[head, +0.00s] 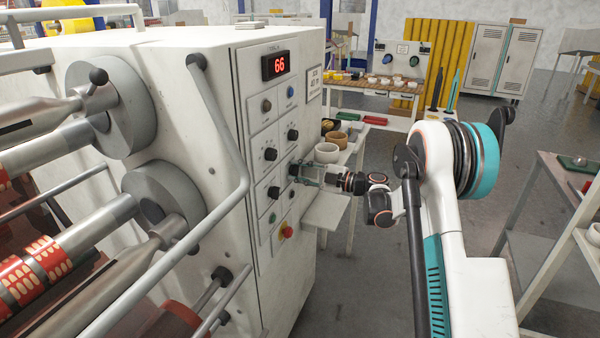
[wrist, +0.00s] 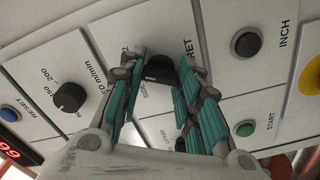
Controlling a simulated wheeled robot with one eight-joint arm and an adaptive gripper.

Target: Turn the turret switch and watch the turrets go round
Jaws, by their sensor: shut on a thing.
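The white machine's control panel (head: 258,135) has a red display reading 66 (head: 276,65). The turret switch is a black knob (wrist: 160,68) beside a partly hidden label ending in "RET". My gripper (wrist: 163,82) is shut on this knob, with a teal finger on each side. In the head view my gripper (head: 307,174) reaches the panel from the right, and its fingers mostly cover the knob. On the machine's left side, large grey discs, an upper one (head: 130,100) and a lower one (head: 180,205), stand with metal shafts and red patterned rolls (head: 22,280).
A red emergency button (head: 287,232) sits low on the panel. A black INCH button (wrist: 246,44) and a green START button (wrist: 245,129) are close to my fingers. A bent grey rail (head: 225,140) runs along the machine's edge.

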